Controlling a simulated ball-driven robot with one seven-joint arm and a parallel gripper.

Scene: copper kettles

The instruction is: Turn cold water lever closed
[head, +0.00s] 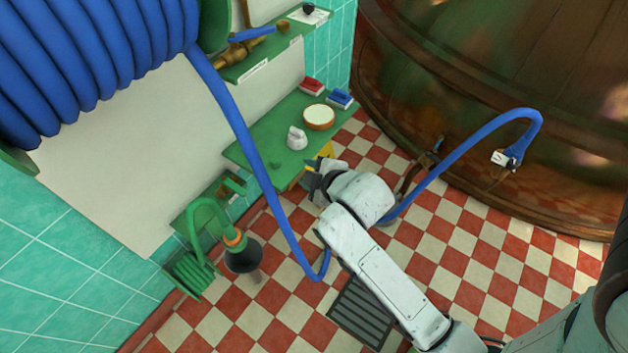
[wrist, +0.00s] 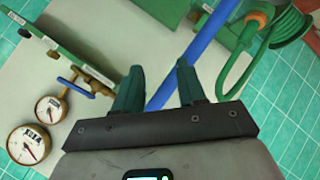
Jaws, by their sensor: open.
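The blue lever (head: 251,34) sits on a brass valve (head: 231,56) at the green wall panel, at the top of the head view. In the wrist view the blue lever (wrist: 76,88) and its brass valve (wrist: 97,82) are at the left, beside two round gauges. My gripper (head: 315,174) is low in front of the green shelf in the head view, well apart from the lever. In the wrist view my gripper (wrist: 160,73) has its two fingers spread with nothing between them. The lever is to the left of the fingers there.
A blue hose (head: 238,122) hangs from the reel (head: 85,60) and passes close to my gripper. A copper kettle (head: 480,70) stands at the right. A green hose (wrist: 232,65) is at the right.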

